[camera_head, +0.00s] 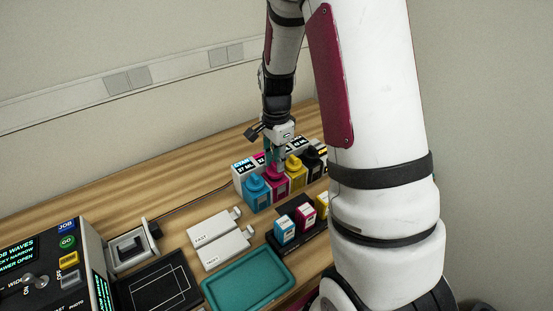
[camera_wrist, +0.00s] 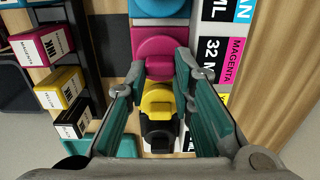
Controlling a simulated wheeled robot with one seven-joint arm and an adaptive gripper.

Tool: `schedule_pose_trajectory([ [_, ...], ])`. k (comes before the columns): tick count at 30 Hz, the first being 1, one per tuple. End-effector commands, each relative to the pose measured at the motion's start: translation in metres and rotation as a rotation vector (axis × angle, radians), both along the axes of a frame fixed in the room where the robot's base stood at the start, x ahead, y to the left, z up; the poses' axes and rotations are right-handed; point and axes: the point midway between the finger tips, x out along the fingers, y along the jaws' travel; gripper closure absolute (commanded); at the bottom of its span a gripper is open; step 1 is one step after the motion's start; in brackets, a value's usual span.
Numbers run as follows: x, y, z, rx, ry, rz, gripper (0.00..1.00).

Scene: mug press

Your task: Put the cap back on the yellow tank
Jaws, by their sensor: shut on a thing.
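The yellow tank (camera_head: 297,179) stands in the row of tanks, between the magenta tank (camera_head: 279,188) and the black tank. A rounded yellow top (camera_head: 293,162) shows on it; the wrist view shows a yellow top (camera_wrist: 157,103) between my finger links, nearer the camera than the fingertips. My gripper (camera_head: 277,158) points down over the magenta tank, left of the yellow one. In the wrist view my fingertips (camera_wrist: 158,68) close around the magenta cap (camera_wrist: 160,47), which appears to sit on its tank. The fingers hide part of the tops.
The cyan tank (camera_head: 256,192) and black tank (camera_head: 312,163) flank the row, with labelled displays behind.

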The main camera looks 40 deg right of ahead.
Motion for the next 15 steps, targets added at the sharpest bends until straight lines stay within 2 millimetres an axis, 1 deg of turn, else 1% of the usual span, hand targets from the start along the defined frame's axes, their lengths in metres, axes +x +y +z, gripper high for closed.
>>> schedule_pose_trajectory([
  [8,0.0001,-0.0001,0.0001,0.000,0.000,0.000,0.92],
  [9,0.0001,-0.0001,0.0001,0.000,0.000,0.000,0.71],
  [11,0.0001,-0.0001,0.0001,0.000,0.000,0.000,0.57],
  [12,0.0001,-0.0001,0.0001,0.000,0.000,0.000,0.54],
  [15,0.0001,-0.0001,0.0001,0.000,0.000,0.000,0.54],
])
